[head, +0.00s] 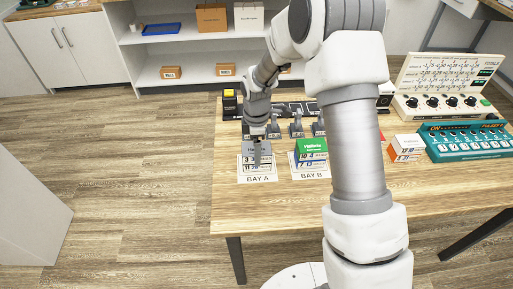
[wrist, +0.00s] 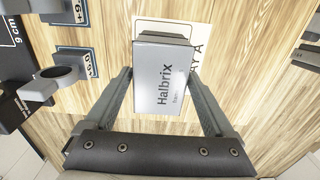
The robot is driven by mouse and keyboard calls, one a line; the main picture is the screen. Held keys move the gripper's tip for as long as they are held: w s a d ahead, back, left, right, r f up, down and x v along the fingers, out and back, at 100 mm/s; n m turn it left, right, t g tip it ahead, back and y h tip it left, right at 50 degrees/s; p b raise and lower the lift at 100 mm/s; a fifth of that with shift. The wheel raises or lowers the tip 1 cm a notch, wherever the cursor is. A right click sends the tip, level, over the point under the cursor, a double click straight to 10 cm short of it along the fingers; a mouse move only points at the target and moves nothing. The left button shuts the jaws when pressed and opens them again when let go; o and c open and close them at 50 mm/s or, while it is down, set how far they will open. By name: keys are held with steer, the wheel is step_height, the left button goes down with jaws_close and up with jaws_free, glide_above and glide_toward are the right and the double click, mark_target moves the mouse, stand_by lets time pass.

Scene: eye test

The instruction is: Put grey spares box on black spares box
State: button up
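The grey spares box (wrist: 163,78), lettered "Halbrix", fills the space between my fingers in the wrist view. My gripper (wrist: 161,72) has one finger along each side, with no clear gap at the tips, so it looks shut on the box. In the head view the grey box (head: 256,147) is at the BAY A card, with my gripper (head: 257,155) coming down over it. A dark surface (wrist: 165,38) shows just past the grey box's far edge; I cannot tell whether it is the black spares box below. I cannot pick out the black box clearly elsewhere.
A green-topped box (head: 312,146) stands on the BAY B card to the right. Grey holders (wrist: 55,82) stand along the back of the bays. A red and white box (head: 405,147), a teal panel (head: 465,138) and a dial console (head: 445,85) are further right.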

steer(key=shift+o, duration=0.5)
step_height(320, 180, up, 13)
steer(key=p, duration=0.2)
steer(key=s+d+r+m+t, duration=0.1)
steer(key=s+d+r+m, duration=0.25)
steer(key=s+r, duration=0.2)
steer(key=s+d+r+m+t, duration=0.2)
steer(key=s+r+m, duration=0.2)
steer(key=r, duration=0.3)
steer(key=s+d+r+m+t, duration=0.1)
steer(key=s+d+r+m, duration=0.1)
steer(key=s+m, duration=0.3)
steer(key=s+d+r+m+t, duration=0.1)
steer(key=s+m, duration=0.4)
steer(key=s, duration=0.6)
steer(key=shift+d+r+t, duration=0.3)
steer(key=shift+d+r, duration=0.3)
steer(key=shift+d, duration=0.2)
steer(key=shift+m, duration=0.25)
